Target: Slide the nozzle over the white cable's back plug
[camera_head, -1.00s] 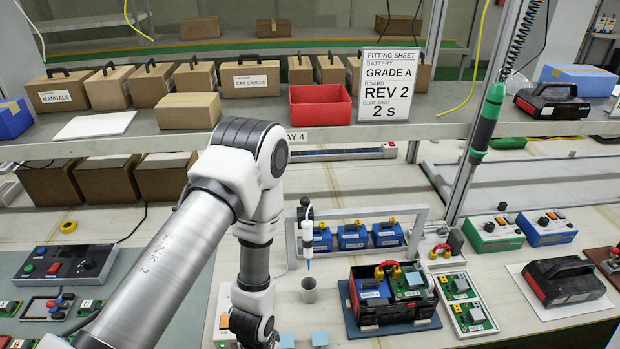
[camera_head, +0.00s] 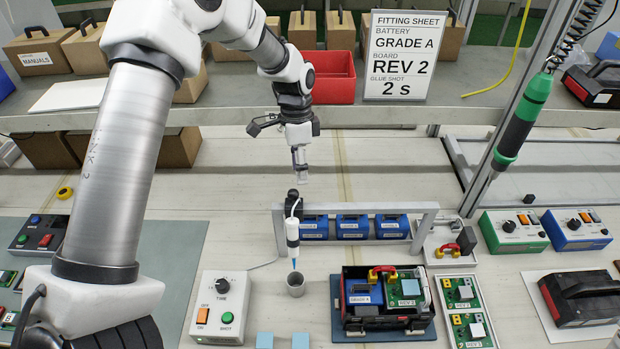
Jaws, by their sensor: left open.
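My left gripper (camera_head: 301,170) is open and points down, just above the black top of the glue dispenser; whether it touches is hard to tell. The dispenser has a white syringe (camera_head: 292,235) held upright at the left end of a grey rack. Its blue nozzle (camera_head: 294,264) points down above a small grey cup (camera_head: 295,284). A short white loop (camera_head: 297,207) shows near the syringe top. A thin pale cable (camera_head: 263,266) runs from the control box towards the rack. No back plug on a white cable can be made out. My right gripper is not in view.
The grey rack (camera_head: 375,207) holds blue batteries. A tray with an open black case (camera_head: 348,310) stands right of the cup. The control box (camera_head: 221,308) is left of it. A shelf with a red bin (camera_head: 334,80) is behind my arm. A green screwdriver (camera_head: 522,119) hangs right.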

